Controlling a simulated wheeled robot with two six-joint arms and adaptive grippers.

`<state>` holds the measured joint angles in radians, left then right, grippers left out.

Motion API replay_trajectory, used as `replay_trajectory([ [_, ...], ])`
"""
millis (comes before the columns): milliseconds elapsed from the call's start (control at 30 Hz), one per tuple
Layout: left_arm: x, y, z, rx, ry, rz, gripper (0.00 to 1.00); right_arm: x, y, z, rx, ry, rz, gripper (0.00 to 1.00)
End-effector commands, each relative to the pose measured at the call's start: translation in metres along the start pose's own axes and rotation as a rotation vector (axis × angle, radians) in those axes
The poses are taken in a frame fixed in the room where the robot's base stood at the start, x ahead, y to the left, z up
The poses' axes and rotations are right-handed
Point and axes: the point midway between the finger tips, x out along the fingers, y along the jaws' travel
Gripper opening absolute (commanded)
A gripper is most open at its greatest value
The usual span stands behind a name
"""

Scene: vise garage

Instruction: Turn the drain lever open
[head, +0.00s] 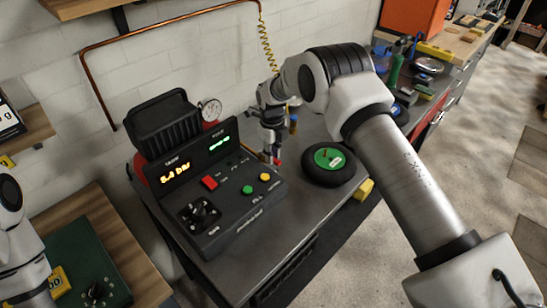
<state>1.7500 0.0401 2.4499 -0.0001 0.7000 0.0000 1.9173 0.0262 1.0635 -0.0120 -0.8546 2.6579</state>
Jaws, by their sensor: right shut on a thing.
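My right gripper (272,152) reaches down beside the right end of the dark compressor control panel (215,183), with its fingers closed. A small red part (277,160), which looks like the drain lever, shows at its fingertips. The gripper hides most of this part, so its angle cannot be told. My left arm shows at the left edge, but its gripper is outside the view.
A black wheel with a green hub (326,158) lies on the grey bench (318,212) just right of my right gripper. A pressure gauge (210,109) stands behind the panel. A green box (85,262) sits on a wooden table at lower left.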

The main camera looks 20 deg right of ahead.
Motion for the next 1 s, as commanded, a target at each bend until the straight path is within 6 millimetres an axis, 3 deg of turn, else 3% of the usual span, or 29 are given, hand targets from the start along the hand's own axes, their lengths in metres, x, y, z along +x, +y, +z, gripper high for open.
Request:
replay_trajectory([
  [700,0.0013,0.0000,0.0001,0.000,0.000,0.000,0.61,0.0026,0.0035,0.0001,0.081,0.003,0.003,0.00],
  [733,0.0013,0.0000,0.0001,0.000,0.000,0.000,0.61,0.0026,0.0034,0.0001,0.081,0.003,0.003,0.30],
  [767,0.0013,0.0000,0.0001,0.000,0.000,0.000,0.61,0.0026,0.0034,0.0001,0.081,0.003,0.003,0.40],
  [800,0.0013,0.0000,0.0001,0.000,0.000,0.000,0.61,0.0025,0.0033,0.0002,0.080,0.003,0.002,0.45],
  [1000,0.0012,0.0000,0.0001,0.000,0.000,0.000,0.61,0.0014,0.0028,0.0008,0.079,0.001,0.001,0.45],
])
